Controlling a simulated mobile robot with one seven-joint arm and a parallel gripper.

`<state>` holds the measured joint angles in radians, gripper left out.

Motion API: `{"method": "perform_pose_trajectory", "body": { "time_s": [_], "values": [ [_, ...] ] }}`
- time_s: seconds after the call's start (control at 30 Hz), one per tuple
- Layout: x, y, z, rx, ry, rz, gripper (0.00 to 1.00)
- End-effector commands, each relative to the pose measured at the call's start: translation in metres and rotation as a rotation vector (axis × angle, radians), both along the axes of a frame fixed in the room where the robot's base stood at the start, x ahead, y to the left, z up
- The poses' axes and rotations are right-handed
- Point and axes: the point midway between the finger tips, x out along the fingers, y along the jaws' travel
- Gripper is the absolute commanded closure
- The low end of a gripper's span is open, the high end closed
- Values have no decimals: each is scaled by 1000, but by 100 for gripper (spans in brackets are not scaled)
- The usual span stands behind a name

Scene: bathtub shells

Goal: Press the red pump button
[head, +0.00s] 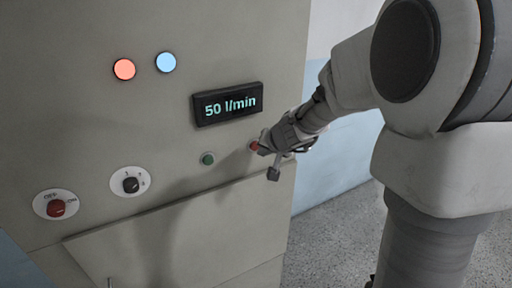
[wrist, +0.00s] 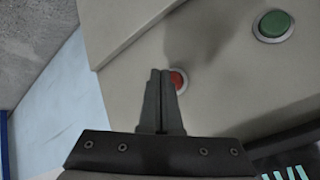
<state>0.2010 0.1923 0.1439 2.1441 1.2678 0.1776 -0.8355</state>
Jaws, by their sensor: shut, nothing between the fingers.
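The red pump button (head: 254,146) sits on the right side of the grey panel, right of the green button, and my gripper partly covers it. In the wrist view the red button (wrist: 178,81) shows just beside and behind my shut fingertips (wrist: 160,75). My gripper (head: 264,152) is shut and empty, its tips at or very close to the button. I cannot tell whether they touch it or whether the button is pushed in.
A green button (head: 208,158) sits left of the red one. A display (head: 228,103) reads 50 l/min. A red rotary switch (head: 56,208), a black knob (head: 131,185), an orange-red lamp (head: 124,69) and a blue lamp (head: 166,62) are farther left. A panel ledge (head: 180,238) juts out below.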

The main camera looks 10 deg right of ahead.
Motion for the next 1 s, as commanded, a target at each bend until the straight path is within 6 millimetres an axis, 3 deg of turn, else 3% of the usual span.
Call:
{"method": "perform_pose_trajectory", "body": {
  "time_s": [1.0],
  "values": [
    [11, 4, 0, 0, 0, 0, 100]
  ]
}}
